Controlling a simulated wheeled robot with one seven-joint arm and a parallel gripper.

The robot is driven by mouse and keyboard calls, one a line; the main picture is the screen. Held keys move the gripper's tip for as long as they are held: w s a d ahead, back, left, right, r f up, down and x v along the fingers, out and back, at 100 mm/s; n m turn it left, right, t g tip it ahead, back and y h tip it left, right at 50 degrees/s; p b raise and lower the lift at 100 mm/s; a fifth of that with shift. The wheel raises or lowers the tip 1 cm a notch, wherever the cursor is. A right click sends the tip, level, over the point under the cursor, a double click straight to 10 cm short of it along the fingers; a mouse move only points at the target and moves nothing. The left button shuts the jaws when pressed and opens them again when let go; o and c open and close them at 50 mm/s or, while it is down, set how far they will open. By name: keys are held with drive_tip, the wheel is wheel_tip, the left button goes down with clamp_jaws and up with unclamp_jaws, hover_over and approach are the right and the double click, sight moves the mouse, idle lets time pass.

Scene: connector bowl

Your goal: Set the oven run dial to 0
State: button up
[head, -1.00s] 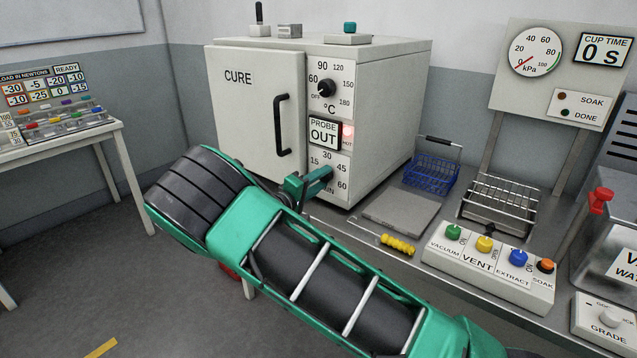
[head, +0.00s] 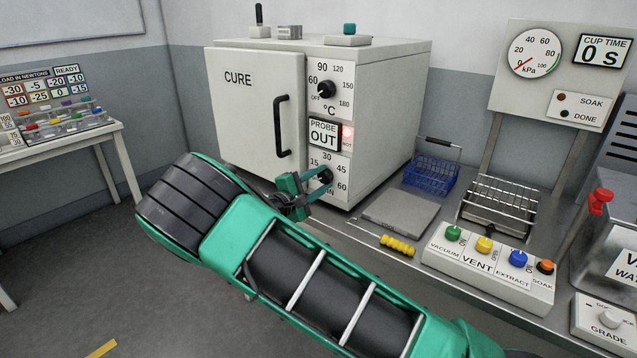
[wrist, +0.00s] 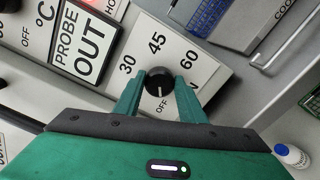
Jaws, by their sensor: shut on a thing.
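The oven (head: 262,150) is a white box marked CURE with its door closed. Its run dial is a black knob on the lower panel, ringed by minute marks, and shows in the wrist view (wrist: 158,78). A pale line on the knob appears to point down towards OFF; 30, 45 and 60 show around its far side. My gripper (wrist: 159,92) is shut on the run dial, with one green finger on each side. In the head view my gripper (head: 312,184) reaches the panel from the left and partly hides the dial and its marks.
The temperature dial (head: 326,89) and the PROBE OUT display (head: 324,134) sit above on the same panel. The door handle (head: 282,125) sticks out to the left. A grey plate (head: 400,211), a blue basket (head: 432,173) and a yellow-handled tool (head: 397,245) lie to the right.

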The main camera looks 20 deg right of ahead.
drive_tip(key=shift+a+f, duration=0.15)
drive_tip(key=shift+f, duration=0.05)
drive_tip(key=o, duration=1)
drive_tip(key=shift+w, duration=0.1)
drive_tip(key=shift+o, duration=0.2)
drive_tip(key=v, duration=1)
drive_tip(key=shift+s+a, duration=0.2)
drive_tip(key=shift+a, duration=0.1)
